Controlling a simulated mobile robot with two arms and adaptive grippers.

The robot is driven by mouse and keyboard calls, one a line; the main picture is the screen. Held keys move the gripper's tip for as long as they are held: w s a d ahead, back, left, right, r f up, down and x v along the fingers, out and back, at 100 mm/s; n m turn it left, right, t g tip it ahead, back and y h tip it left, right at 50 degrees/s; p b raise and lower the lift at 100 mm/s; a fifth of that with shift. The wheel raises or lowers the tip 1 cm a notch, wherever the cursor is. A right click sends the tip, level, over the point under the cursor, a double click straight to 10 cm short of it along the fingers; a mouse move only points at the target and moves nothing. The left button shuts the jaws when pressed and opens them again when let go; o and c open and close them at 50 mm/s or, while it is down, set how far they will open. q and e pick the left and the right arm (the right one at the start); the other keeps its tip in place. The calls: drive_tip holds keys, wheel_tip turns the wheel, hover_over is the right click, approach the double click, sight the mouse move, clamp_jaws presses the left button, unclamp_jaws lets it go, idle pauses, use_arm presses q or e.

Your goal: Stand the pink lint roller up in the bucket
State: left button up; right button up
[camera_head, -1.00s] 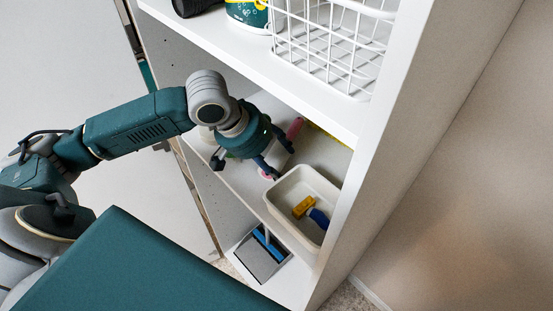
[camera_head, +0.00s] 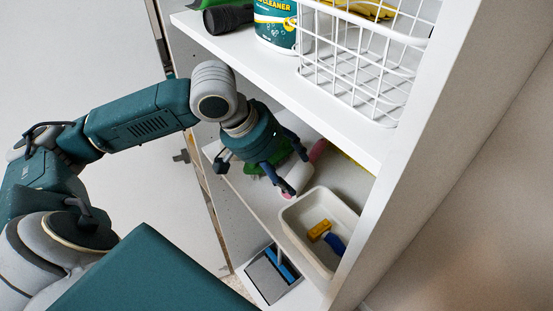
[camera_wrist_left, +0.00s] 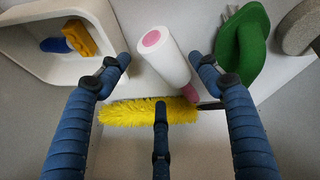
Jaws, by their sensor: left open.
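The lint roller (camera_head: 297,181) lies on the middle shelf beside the bucket, with a white roll and pink handle. In the left wrist view the lint roller (camera_wrist_left: 164,60) shows its pink end face, and its pink handle points toward the yellow duster. The cream bucket (camera_head: 298,236) stands upright just right of and in front of the roller; its side and rim show at left in the left wrist view (camera_wrist_left: 72,75). My left gripper (camera_head: 262,178) is open and empty above the roller, with fingers on both sides of it in the wrist view (camera_wrist_left: 160,62). My right gripper is not visible.
A yellow-and-blue brush (camera_head: 325,232) lies in the bucket. A green item (camera_wrist_left: 243,48) is close to the roller, and a yellow duster (camera_wrist_left: 150,112) lies by its handle. The upper shelf holds a white wire basket (camera_head: 365,60). A dustpan (camera_head: 272,275) sits below.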

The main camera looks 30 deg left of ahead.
use_arm(q)
drive_tip(key=v, duration=0.6)
drive_tip(key=shift+s+r, duration=0.1)
drive_tip(key=shift+s, duration=0.05)
idle(0.3)
